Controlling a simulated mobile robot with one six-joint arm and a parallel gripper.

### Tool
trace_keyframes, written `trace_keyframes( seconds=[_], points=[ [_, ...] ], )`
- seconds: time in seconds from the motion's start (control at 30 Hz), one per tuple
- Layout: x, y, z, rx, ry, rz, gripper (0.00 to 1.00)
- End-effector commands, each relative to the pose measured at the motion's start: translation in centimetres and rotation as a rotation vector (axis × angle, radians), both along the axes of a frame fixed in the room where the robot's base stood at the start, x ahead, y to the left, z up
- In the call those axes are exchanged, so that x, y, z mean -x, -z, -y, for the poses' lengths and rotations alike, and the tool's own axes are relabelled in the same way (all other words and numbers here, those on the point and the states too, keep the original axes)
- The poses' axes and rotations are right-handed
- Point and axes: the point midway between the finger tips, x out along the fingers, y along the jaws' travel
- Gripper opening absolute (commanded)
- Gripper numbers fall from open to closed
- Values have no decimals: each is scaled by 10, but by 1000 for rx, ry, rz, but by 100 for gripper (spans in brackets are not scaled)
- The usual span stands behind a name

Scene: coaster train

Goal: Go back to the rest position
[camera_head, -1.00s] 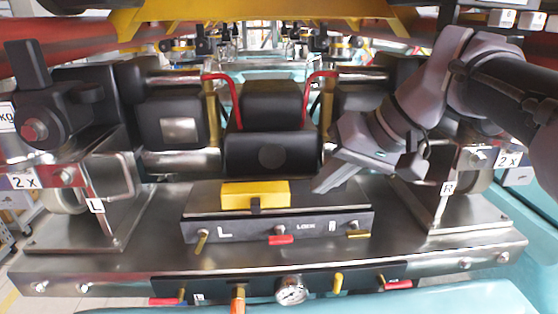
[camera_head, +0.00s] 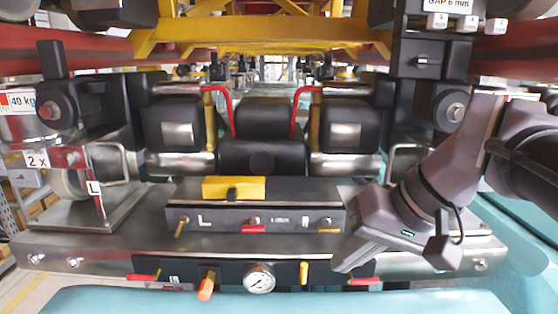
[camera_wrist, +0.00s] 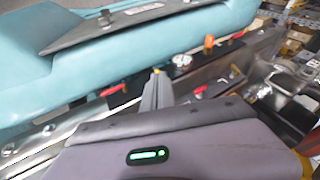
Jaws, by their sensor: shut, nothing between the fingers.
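My gripper (camera_head: 345,262) is at the lower right of the head view, over the right part of the steel deck (camera_head: 80,248). Its fingers are together with nothing between them and point down and to the left. In the wrist view the closed fingers (camera_wrist: 157,90) reach towards the dark front panel with the red levers. The gripper appears apart from the lever panel (camera_head: 290,218), though the exact gap is hard to tell.
A yellow block (camera_head: 234,188) sits on the lever panel. A gauge (camera_head: 259,279) and an orange-handled lever (camera_head: 206,287) are on the front edge. Teal bodywork (camera_head: 130,300) lies in front. A black post (camera_head: 430,70) stands at the right, with yellow framework (camera_head: 260,45) above.

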Motion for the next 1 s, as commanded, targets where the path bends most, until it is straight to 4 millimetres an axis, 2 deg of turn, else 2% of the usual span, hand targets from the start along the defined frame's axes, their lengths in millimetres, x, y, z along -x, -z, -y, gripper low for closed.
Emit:
trace_keyframes(
  seconds=[0.03, 0.17, 0.27, 0.37, 0.4, 0.5, 0.6, 0.7, 1.0],
  points=[
    [8, 30, -3, 5, 9, -12, 0],
    [32, 93, -10, 26, 58, -47, 0],
    [53, 155, -12, 52, 118, -63, 0],
    [76, 229, -10, 82, 202, -51, 0],
    [85, 261, -8, 94, 242, -40, 0],
    [105, 333, -3, 109, 334, -6, 0],
    [117, 377, 1, 111, 398, 25, 0],
    [122, 392, 3, 108, 429, 41, 0],
    [122, 392, 3, 107, 435, 43, 0]
  ],
)
